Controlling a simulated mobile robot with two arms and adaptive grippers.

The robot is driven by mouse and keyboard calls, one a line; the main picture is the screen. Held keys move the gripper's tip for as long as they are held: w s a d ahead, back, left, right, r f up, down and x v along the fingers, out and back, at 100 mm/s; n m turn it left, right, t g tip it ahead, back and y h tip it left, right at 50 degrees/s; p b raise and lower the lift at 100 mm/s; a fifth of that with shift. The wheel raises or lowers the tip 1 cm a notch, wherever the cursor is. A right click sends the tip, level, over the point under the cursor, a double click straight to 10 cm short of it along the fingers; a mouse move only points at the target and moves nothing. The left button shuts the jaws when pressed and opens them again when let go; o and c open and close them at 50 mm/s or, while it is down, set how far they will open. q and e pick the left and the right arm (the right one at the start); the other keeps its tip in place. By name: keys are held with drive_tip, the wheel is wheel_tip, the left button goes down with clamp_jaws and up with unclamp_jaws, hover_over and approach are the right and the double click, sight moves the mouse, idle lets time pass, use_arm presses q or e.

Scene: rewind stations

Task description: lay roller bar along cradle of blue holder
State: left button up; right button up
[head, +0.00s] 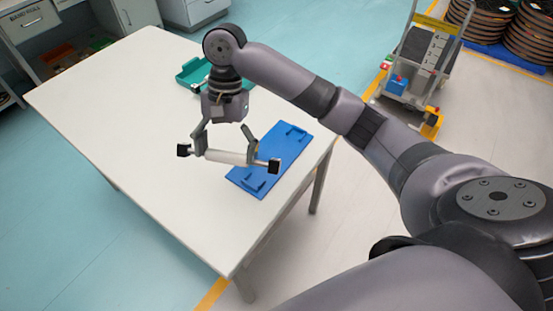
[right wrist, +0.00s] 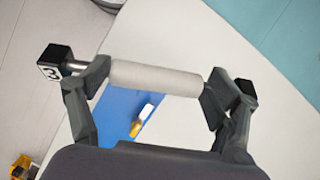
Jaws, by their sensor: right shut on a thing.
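The roller bar (head: 226,157) is a pale cylinder with black blocks on its ends; one block shows a white marked face in the right wrist view. My right gripper (head: 227,154) is shut on the bar, with its fingers near the bar's two ends. The bar also spans the fingers in the right wrist view (right wrist: 155,78). The blue holder (head: 285,151) is a flat blue plate with raised parts near its ends, lying on the table. The bar appears above the table, with its right end overlapping the holder in the head view. The holder is partly hidden behind the gripper in the right wrist view (right wrist: 112,112). My left gripper is not in view.
The white table (head: 120,110) has wide free room left of the holder. A green tray (head: 190,72) stands at its back, partly behind my arm. A small yellow and white object (right wrist: 141,121) shows at the holder. A cart (head: 420,65) stands on the floor beyond.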

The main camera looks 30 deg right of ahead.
drive_tip(key=w+d+n+t+h, duration=0.1)
drive_tip(key=d+n+h, duration=0.1)
drive_tip(key=n, duration=0.2)
drive_tip(key=r+n+t+y+b, duration=0.15)
drive_tip(key=n+t+b, duration=0.3)
drive_tip(key=n, duration=0.45)
hover_over(283, 161)
drive_tip(key=shift+w+n+t+h+p, duration=0.1)
drive_tip(key=shift+n+t+h+p, duration=0.2)
drive_tip(key=shift+t+p, duration=0.15)
wheel_tip(283, 161, down, 19)
drive_tip(key=shift+f, duration=0.2)
drive_tip(key=o, duration=1.5)
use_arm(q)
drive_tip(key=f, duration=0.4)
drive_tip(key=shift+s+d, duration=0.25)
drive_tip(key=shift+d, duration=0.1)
use_arm(e)
drive_tip(key=shift+r, duration=0.1)
drive_tip(key=v, duration=1.2)
